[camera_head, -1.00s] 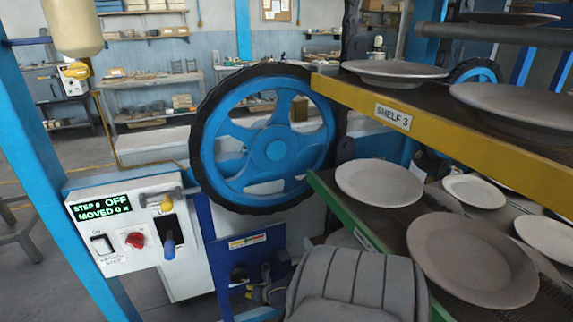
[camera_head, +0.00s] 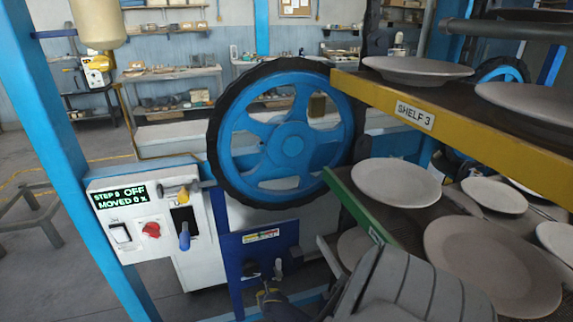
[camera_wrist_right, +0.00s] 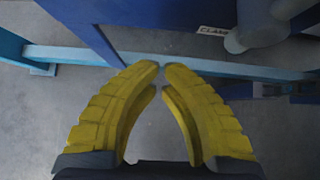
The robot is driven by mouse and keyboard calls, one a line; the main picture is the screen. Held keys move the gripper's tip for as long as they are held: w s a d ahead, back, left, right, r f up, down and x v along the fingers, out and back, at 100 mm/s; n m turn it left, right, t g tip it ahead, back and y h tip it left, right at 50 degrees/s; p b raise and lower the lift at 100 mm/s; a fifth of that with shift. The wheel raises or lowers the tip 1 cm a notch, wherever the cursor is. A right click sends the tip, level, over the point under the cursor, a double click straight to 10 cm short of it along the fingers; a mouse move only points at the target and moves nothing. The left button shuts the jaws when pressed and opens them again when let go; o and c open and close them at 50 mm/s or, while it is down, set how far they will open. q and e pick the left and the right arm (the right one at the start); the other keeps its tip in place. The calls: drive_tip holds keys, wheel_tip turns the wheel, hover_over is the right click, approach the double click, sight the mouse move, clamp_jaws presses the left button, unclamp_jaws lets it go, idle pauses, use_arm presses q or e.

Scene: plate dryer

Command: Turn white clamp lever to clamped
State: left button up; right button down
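The white clamp lever (camera_head: 278,266) appears as a small pale piece on the low blue panel (camera_head: 236,247) under the wheel, though it is small and partly crowded. In the right wrist view a pale grey rounded piece (camera_wrist_right: 262,25), which looks like part of it, sits at the top right beside a label (camera_wrist_right: 213,30) starting "CLAM". My right gripper (camera_wrist_right: 161,68) has yellow fingers with tips together and nothing between them, apart from and below that piece. In the head view this gripper (camera_head: 266,294) is low, just below the panel. My left gripper is not in view.
A large blue handwheel (camera_head: 292,145) with a black rim stands above the panel. A white control box (camera_head: 130,235) with a display, red knob and blue-tipped lever is at left. Shelves of plates, including the yellow-edged one (camera_head: 440,120), fill the right.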

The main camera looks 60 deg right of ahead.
drive_tip(key=shift+s+a+f+v, duration=0.25)
drive_tip(key=shift+s+f+v, duration=0.25)
drive_tip(key=shift+v, duration=4.4)
drive_tip(key=s+a+f+m+g+y, duration=0.1)
drive_tip(key=s+a+f+m+y, duration=0.1)
drive_tip(key=s+a+f+m, duration=0.45)
drive_tip(key=s+a+f+m+g+y, duration=0.1)
drive_tip(key=s+a+f+m, duration=0.3)
drive_tip(key=s+f+m, duration=0.4)
drive_tip(key=s+a+f+m+g+y, duration=0.1)
drive_tip(key=s+a+f+m, duration=0.2)
drive_tip(key=s+a, duration=0.2)
drive_tip(key=s+a+f+m+g, duration=0.1)
drive_tip(key=s+a+f+m, duration=0.2)
drive_tip(key=s, duration=0.8)
drive_tip(key=s+a+f+m+g+y, duration=0.1)
drive_tip(key=s+a+f+m, duration=0.3)
drive_tip(key=s+a, duration=0.4)
drive_tip(key=shift+s+f+y, duration=0.25)
drive_tip(key=shift+f+y, duration=0.05)
drive_tip(key=shift+f, duration=0.25)
